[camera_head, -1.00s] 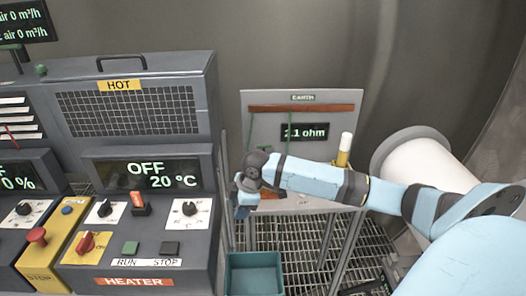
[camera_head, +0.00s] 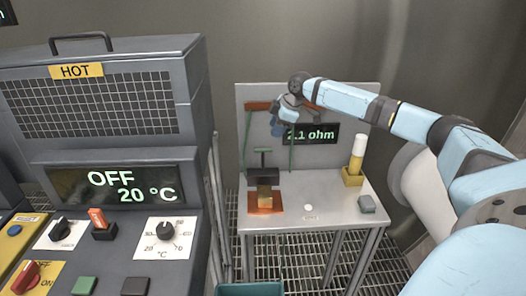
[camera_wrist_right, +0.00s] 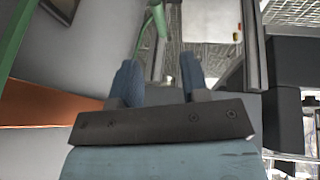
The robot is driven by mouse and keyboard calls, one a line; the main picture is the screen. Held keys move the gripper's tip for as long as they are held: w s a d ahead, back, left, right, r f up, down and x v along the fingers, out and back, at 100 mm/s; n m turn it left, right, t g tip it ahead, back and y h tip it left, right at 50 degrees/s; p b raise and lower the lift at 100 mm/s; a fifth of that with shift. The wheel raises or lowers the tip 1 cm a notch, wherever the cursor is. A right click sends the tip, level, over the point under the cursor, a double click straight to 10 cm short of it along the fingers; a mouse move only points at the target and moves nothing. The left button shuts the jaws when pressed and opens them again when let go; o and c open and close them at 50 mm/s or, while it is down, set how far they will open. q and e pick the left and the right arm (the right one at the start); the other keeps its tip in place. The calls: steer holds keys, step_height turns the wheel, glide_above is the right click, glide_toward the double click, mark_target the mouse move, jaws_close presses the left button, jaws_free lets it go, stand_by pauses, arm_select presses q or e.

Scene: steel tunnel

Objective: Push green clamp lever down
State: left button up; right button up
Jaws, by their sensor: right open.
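The clamp stands on the small grey table, with a green T-shaped lever (camera_head: 262,151) upright above its dark body (camera_head: 263,176). A copper-coloured base plate (camera_head: 265,208) lies under it. My right gripper (camera_head: 280,126) is open and empty, in front of the back panel, above and slightly right of the lever and apart from it. In the wrist view its two blue fingers (camera_wrist_right: 158,76) are spread, with a green strip (camera_wrist_right: 151,28) beyond and between them; I cannot tell whether this is a cable or the lever. My left gripper is out of view.
The back panel carries green cables and a "2.1 ohm" display (camera_head: 311,134). The heater cabinet (camera_head: 100,165) stands left. A teal bin (camera_head: 250,289) is below.

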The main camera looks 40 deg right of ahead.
mark_target(263, 150)
steer(key=x, duration=1.1)
steer(key=shift+w+f+p, duration=0.1)
steer(key=shift+f+p, duration=0.2)
steer(key=shift+p, duration=0.05)
steer(key=shift+c, duration=0.4)
steer(key=shift+r, duration=0.1)
jaws_close()
